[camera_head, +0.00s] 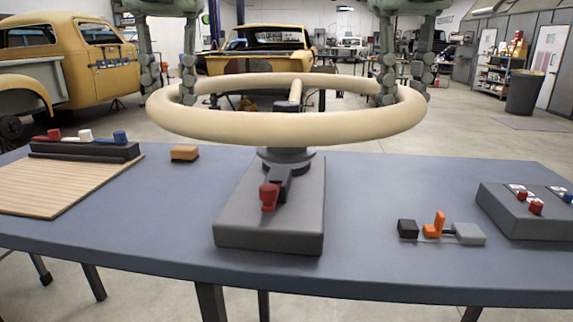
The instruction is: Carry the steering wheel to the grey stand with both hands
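The steering wheel (285,126) is a thick beige ring lying about level at the middle, with a spoke and dark hub inside it. The grey stand (270,215) is a block on the table below the wheel, with a dark round column under the hub. The hub looks in line with the column; full seating cannot be told. My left gripper (168,88) comes from above at the rim's left side, one finger inside the ring and one outside. My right gripper (405,86) straddles the right side likewise. The rim partly hides the fingertips, so grip contact is unclear.
The blue-grey table (370,200) carries a slatted board (65,185) with a dark rack (85,151), and an orange-brown block (184,153) at left. Small black, orange and grey parts (438,228) and a grey control box (530,215) lie right. A red-knobbed lever (268,195) sits on the stand.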

